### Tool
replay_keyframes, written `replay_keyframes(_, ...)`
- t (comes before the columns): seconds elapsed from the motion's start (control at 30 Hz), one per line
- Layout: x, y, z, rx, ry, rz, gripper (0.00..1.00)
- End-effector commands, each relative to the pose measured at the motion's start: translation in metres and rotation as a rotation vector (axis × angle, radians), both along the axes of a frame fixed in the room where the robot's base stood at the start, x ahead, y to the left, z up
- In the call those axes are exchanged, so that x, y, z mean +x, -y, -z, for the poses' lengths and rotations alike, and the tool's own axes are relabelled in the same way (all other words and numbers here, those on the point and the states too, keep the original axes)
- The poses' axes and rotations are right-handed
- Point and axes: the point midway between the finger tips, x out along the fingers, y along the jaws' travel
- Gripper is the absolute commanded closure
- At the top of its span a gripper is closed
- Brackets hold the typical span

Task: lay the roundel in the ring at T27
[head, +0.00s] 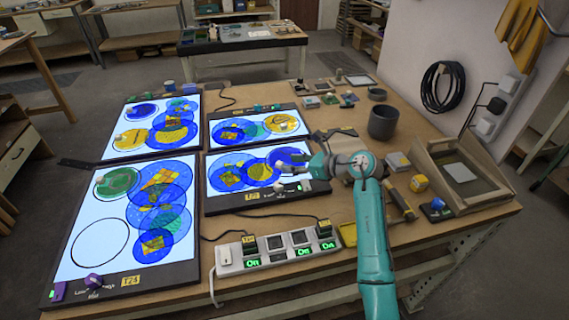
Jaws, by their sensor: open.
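My gripper (291,169) is open at the right edge of the front right light panel (215,205). Blue roundels (229,172) with yellow patterns lie overlapping on that panel, and the gripper partly covers the rightmost. Whether the gripper touches a roundel I cannot tell. A small label (251,196) on its front edge is too small to read surely. The front left light panel (69,222) bears an empty dark ring (100,243), a green roundel (117,182) above it and several overlapping blue roundels (161,219). Its yellow label (131,280) is also hard to read.
Two more lit panels with roundels, back left (111,149) and back right (214,121), lie behind. A power strip (285,251) stands at the front edge.

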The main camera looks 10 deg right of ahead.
Motion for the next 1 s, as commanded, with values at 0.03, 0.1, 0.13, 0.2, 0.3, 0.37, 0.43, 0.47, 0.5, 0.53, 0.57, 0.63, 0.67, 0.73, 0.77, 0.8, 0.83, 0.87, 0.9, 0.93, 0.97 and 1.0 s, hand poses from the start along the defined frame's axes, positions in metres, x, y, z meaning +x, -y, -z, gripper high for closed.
replay_keyframes(0.03,-0.007,0.009,-0.005,-0.001,0.002,0.003,0.53)
replay_keyframes(0.1,-0.017,0.018,-0.01,-0.001,0.001,0.002,0.53)
replay_keyframes(0.13,-0.02,0.022,-0.012,-0.001,0.001,0.004,0.53)
replay_keyframes(0.2,-0.029,0.03,-0.017,-0.001,0.001,0.003,0.53)
replay_keyframes(0.3,-0.039,0.04,-0.023,-0.001,0.001,0.002,0.53)
replay_keyframes(0.37,-0.043,0.044,-0.026,0.0,0.002,0.001,0.53)
replay_keyframes(0.43,-0.047,0.048,-0.028,-0.001,0.001,0.001,0.53)
replay_keyframes(0.47,-0.048,0.049,-0.028,-0.002,0.0,0.001,0.53)
replay_keyframes(0.5,-0.049,0.05,-0.029,-0.002,0.0,0.001,0.53)
replay_keyframes(0.53,-0.05,0.051,-0.029,-0.002,0.0,0.001,0.53)
replay_keyframes(0.57,-0.051,0.051,-0.03,-0.002,0.0,0.001,0.53)
replay_keyframes(0.63,-0.051,0.051,-0.03,-0.002,0.0,0.001,0.53)
replay_keyframes(0.67,-0.051,0.051,-0.03,-0.002,0.0,0.001,0.53)
replay_keyframes(0.73,-0.051,0.051,-0.03,-0.002,0.0,0.001,0.53)
replay_keyframes(0.77,-0.051,0.051,-0.03,-0.001,-0.001,0.0,0.53)
replay_keyframes(0.8,-0.051,0.051,-0.03,-0.001,0.0,0.0,0.53)
replay_keyframes(0.83,-0.051,0.051,-0.03,-0.001,0.0,0.0,0.53)
replay_keyframes(0.87,-0.051,0.051,-0.03,-0.001,0.0,0.0,0.53)
replay_keyframes(0.9,-0.051,0.051,-0.03,-0.001,0.0,0.0,0.53)
replay_keyframes(0.93,-0.051,0.051,-0.03,-0.001,0.0,0.0,0.53)
replay_keyframes(0.97,-0.051,0.051,-0.03,-0.001,0.0,0.0,0.53)
replay_keyframes(1.0,-0.051,0.051,-0.03,-0.001,0.001,0.0,0.53)
